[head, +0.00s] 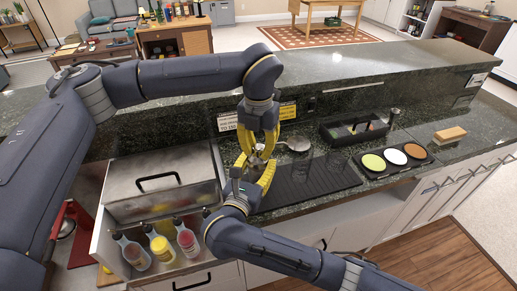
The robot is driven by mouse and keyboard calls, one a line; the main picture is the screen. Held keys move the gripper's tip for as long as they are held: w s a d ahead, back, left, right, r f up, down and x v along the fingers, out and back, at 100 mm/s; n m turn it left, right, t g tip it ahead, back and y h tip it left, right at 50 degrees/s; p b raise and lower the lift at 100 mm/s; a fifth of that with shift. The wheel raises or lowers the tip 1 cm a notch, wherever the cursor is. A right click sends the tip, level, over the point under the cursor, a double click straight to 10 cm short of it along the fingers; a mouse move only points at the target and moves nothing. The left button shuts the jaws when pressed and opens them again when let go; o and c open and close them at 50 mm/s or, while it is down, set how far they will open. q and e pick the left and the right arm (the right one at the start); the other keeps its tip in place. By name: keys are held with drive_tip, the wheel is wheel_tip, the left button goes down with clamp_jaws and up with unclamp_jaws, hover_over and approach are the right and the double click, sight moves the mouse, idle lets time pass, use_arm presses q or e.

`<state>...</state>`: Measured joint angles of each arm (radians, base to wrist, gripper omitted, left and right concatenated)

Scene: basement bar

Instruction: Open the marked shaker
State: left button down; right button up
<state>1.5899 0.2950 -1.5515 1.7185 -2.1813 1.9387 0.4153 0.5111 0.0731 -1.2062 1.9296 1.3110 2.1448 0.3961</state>
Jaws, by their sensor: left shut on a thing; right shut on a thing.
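A small metallic shaker (259,151) is held above the bar counter, mostly hidden between my two grippers. My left gripper (258,142) points down from above, its yellow fingers shut around the upper part of the shaker. My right gripper (256,162) reaches up from below, its yellow fingers shut on the lower part. The fingers of both grippers nearly meet. I cannot make out a mark on the shaker, nor whether its lid is apart from its body.
A black ribbed mat (305,188) with clear glasses lies right of the grippers, with a strainer (295,144) behind. A black caddy (340,131), a tray of three coloured bowls (420,158) and a sponge (450,136) stand farther right. A lidded metal bin (160,190) and bottles (162,249) are left.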

sight(259, 147)
use_arm(q)
drive_tip(key=shift+r, duration=0.25)
idle(0.3)
drive_tip(key=shift+r, duration=1.1)
use_arm(e)
drive_tip(key=shift+f, duration=0.35)
use_arm(q)
drive_tip(key=shift+r, duration=1.85)
use_arm(e)
drive_tip(key=shift+r, duration=0.1)
